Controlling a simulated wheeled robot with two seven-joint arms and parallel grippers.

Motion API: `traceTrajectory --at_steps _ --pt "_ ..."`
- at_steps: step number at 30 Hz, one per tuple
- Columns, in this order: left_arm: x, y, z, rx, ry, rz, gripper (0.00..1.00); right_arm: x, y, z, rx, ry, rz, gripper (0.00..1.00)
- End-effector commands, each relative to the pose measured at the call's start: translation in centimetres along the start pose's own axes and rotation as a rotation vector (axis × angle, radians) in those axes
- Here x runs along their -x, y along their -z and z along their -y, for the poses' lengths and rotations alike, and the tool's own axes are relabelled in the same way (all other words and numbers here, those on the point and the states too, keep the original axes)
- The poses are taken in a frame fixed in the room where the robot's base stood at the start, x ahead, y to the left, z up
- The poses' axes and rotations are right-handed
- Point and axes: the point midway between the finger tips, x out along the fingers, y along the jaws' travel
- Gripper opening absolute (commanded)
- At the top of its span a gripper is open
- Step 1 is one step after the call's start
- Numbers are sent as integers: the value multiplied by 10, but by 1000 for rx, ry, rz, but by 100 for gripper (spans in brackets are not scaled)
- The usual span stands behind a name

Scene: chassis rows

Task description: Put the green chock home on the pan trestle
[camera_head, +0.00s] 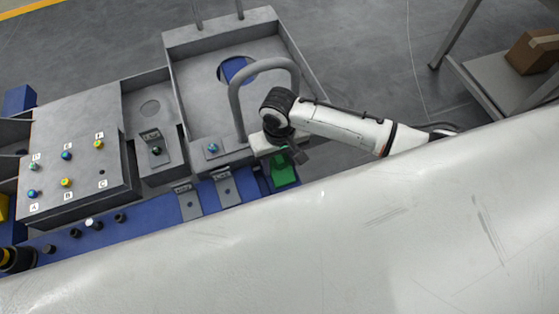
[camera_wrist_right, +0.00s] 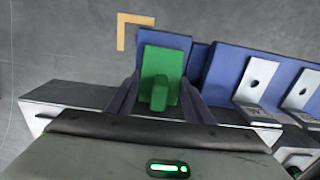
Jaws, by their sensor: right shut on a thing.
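The green chock (camera_head: 284,176) is at the right end of the blue trestle beam (camera_head: 230,194), beside the grey pan (camera_head: 204,83). In the right wrist view the chock (camera_wrist_right: 163,62) shows a flat green plate with a raised grip block. My right gripper (camera_head: 289,157) is shut on that block, with one dark finger (camera_wrist_right: 163,101) on each side. Blue surface shows around the chock's edges; whether it rests fully on it I cannot tell. My left gripper is not in view.
Grey angle brackets (camera_wrist_right: 258,80) stand on the blue beam beside the chock. A large curved handle (camera_head: 238,100) rises close to my right wrist. A grey box with coloured knobs (camera_head: 72,170) stands at the left. A tan corner mark (camera_wrist_right: 128,20) lies on the floor beyond.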

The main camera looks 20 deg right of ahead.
Motion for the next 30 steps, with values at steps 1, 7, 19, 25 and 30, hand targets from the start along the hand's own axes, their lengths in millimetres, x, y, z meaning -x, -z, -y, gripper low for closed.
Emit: traceTrajectory --at_steps 1,7,19,25,30 --pt "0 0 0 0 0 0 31 0 0 0 0 1 -1 19" --pt "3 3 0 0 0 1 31 -2 0 0 0 1 0 19" --pt "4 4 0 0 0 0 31 -6 -1 0 0 0 1 60" --pt "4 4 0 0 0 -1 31 -5 0 0 0 0 1 68" --pt "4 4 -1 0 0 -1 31 -3 0 0 0 0 1 68"
